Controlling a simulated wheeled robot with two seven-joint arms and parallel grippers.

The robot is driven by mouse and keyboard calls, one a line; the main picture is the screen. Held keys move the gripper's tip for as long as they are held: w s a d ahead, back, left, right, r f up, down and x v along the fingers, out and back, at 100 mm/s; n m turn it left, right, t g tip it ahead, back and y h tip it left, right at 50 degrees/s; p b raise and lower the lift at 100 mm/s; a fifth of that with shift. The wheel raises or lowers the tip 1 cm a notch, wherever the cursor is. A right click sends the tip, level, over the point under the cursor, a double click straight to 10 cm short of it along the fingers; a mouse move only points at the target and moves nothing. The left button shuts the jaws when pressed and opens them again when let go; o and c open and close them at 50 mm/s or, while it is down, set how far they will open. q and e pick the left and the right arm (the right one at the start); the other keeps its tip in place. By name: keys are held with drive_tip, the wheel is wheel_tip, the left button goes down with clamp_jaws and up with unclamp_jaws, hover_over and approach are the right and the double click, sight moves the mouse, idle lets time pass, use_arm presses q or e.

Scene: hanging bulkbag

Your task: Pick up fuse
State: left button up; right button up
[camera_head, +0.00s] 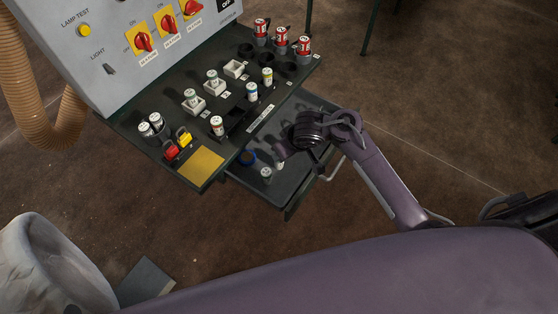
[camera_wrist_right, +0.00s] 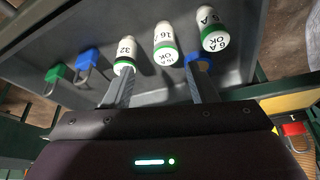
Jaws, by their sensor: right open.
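My right gripper (camera_head: 284,152) hangs over the open drawer (camera_head: 293,200) under the panel shelf. In the right wrist view its fingers (camera_wrist_right: 158,72) are apart and empty. A white fuse with a green band marked 16 A OK (camera_wrist_right: 165,44) stands just beyond the gap between the fingertips. A fuse marked 32 (camera_wrist_right: 125,50) is just beyond the left finger. A fuse marked 6 A OK (camera_wrist_right: 213,32) is to the right, farther off. In the head view one drawer fuse (camera_head: 265,174) shows, others are partly hidden by my gripper. My left gripper is not in view.
A green padlock (camera_wrist_right: 55,74) and a blue padlock (camera_wrist_right: 86,62) lie left in the drawer; another blue object (camera_wrist_right: 202,62) is by the right finger. The shelf (camera_head: 240,138) above the drawer holds several fuses, sockets and a yellow pad (camera_head: 201,167).

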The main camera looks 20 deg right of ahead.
drive_tip(key=x, duration=0.4)
drive_tip(key=a+x, duration=0.1)
drive_tip(key=x, duration=0.1)
drive_tip(key=shift+w+f+b, duration=0.25)
drive_tip(key=shift+b, duration=0.1)
drive_tip(key=c, duration=1.1)
